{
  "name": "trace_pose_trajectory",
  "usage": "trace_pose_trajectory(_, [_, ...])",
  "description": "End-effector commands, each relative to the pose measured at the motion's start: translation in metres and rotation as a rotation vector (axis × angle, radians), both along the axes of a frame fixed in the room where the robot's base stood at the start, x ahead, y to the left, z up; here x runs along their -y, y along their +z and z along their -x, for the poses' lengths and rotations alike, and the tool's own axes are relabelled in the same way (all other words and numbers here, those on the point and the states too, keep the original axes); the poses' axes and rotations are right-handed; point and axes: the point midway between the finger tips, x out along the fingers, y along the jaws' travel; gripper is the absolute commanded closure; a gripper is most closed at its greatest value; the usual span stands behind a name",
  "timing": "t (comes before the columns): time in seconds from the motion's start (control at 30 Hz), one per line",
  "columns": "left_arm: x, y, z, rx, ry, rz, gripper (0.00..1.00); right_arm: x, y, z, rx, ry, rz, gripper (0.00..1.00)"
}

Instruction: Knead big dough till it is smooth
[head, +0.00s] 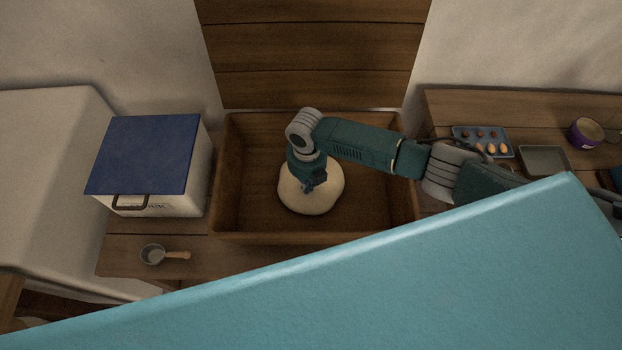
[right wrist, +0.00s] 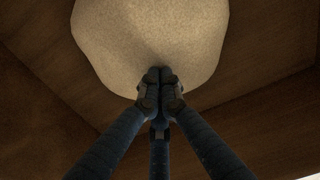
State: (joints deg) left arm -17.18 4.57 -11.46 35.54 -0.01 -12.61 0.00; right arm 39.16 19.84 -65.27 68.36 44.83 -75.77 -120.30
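The big dough (head: 325,196) is a pale, rounded lump on the floor of the wooden trough (head: 397,215), left of its middle. My right gripper (head: 307,188) points down over the dough's upper left part in the head view. In the right wrist view the gripper's fingertips (right wrist: 160,76) are together at the edge of the dough (right wrist: 155,35), with nothing between them. The fingertips seem to touch the dough, but I cannot tell how deep they press. The dough's visible surface looks fairly even. My left gripper is not in view.
A white box with a blue lid (head: 150,155) stands left of the trough. A small pan (head: 153,254) lies in front of it. On the right are an egg tray (head: 483,141), a grey tray (head: 545,160) and a purple tub (head: 585,133). A raised wooden lid (head: 315,50) stands behind.

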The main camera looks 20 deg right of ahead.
Motion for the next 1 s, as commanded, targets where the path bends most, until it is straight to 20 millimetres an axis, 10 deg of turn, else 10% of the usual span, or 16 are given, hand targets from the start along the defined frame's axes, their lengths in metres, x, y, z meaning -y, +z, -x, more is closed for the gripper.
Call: trace_pose_trajectory(1.0, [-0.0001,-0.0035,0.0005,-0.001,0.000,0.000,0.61,0.0001,-0.0064,0.0008,-0.001,0.000,0.001,1.00])
